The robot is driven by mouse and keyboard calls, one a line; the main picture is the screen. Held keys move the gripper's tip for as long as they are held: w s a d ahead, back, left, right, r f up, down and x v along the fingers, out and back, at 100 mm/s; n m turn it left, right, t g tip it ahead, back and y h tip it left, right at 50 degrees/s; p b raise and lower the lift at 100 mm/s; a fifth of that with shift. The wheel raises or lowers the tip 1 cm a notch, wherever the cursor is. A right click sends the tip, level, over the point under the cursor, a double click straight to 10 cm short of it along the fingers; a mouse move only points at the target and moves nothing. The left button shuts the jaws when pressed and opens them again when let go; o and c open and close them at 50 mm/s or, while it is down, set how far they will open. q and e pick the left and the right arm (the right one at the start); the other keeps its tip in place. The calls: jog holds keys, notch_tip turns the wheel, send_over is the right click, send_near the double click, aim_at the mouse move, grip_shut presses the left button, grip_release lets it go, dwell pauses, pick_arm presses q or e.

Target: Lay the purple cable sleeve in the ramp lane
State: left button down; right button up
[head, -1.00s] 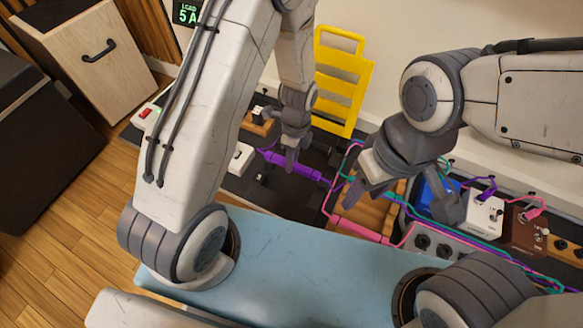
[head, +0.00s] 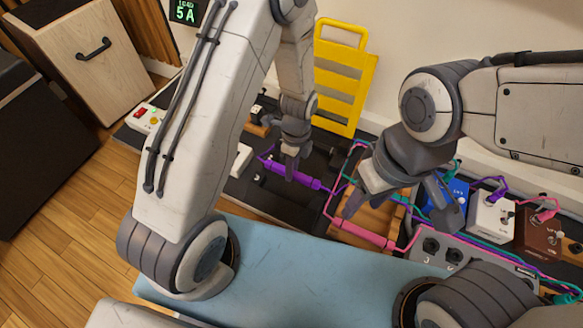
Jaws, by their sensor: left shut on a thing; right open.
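The purple cable sleeve (head: 309,183) is a short tube on a thin purple cable, low over a dark surface (head: 262,204) left of a slatted wooden piece. My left gripper (head: 290,176) is shut on the sleeve from above; its fingers hide part of it. I cannot tell whether the sleeve touches the surface below. A yellow slatted panel (head: 340,78) stands upright behind; I cannot make out the ramp lane clearly. My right gripper (head: 398,212) is open and empty above the wooden piece (head: 374,216), near a pink sleeve (head: 362,235).
Pink, teal and purple cables run among the blue (head: 450,197), white (head: 490,214) and brown (head: 538,235) pedals at right. A grey socket box (head: 440,247) sits in front of them. A bare light-blue surface (head: 300,264) lies nearest. A power strip (head: 147,117) is at left.

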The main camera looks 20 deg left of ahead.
aim_at(292, 185)
pick_arm(q)
jog(key=shift+f+b, duration=0.5)
jog(key=shift+f, duration=0.2)
jog(key=shift+f+b, duration=0.65)
jog(key=shift+f, duration=1.15)
jog(key=c, duration=0.6)
grip_release()
notch_tip(292, 185, up, 10)
jog(key=w+p, duration=0.1)
jog(key=p, duration=0.6)
jog(key=shift+w+d+r, duration=0.15)
jog(key=shift+w+r, duration=0.05)
jog(key=shift+w, duration=0.1)
